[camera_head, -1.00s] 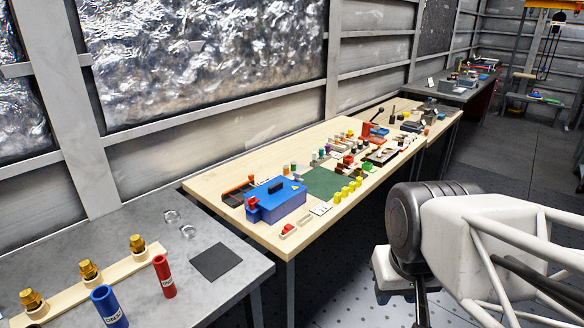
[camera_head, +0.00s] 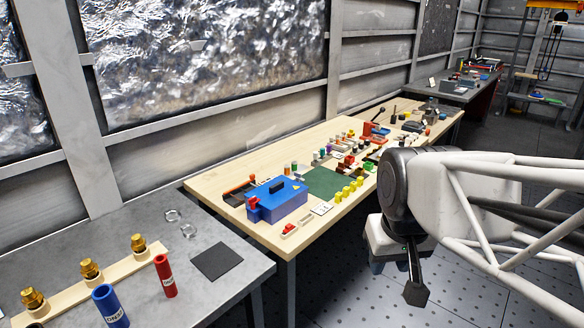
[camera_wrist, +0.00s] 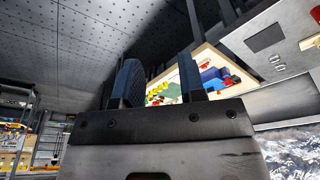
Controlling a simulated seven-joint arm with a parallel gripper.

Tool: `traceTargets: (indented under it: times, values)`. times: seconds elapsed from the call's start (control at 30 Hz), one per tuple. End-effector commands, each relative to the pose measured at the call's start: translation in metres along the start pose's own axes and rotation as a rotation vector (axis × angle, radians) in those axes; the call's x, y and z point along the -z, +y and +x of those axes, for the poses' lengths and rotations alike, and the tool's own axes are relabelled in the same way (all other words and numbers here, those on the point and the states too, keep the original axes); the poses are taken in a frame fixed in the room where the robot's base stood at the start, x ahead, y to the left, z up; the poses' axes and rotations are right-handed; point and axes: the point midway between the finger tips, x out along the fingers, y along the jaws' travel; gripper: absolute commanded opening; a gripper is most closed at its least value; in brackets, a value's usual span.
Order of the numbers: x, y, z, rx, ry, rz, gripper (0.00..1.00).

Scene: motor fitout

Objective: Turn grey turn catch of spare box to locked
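A blue box (camera_head: 282,200) with a black handle, a yellow mark and a red part at its left end sits on the wooden table; I cannot tell whether it is the spare box. It also shows in the wrist view (camera_wrist: 211,74). I cannot make out a grey turn catch in either view. My gripper (camera_head: 415,290) hangs in front of the table's near side, well apart from the box. In the wrist view, the two dark fingers of my gripper (camera_wrist: 158,68) stand apart with nothing between them.
The wooden table (camera_head: 225,175) also holds a green mat (camera_head: 323,184), yellow blocks (camera_head: 347,190) and many small parts. A grey bench (camera_head: 130,222) at the left bears blue and red cylinders and brass fittings. The floor (camera_head: 470,285) around my gripper looks clear.

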Motion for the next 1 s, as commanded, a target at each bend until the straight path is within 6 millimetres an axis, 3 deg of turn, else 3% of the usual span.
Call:
traceTargets:
  times: [0.5, 1.0]
  values:
    - [0.129, -0.004, -0.013, 0.009, -0.039, -0.134, 0.37]
    - [0.254, -0.013, 0.002, 0.020, -0.076, -0.264, 0.37]
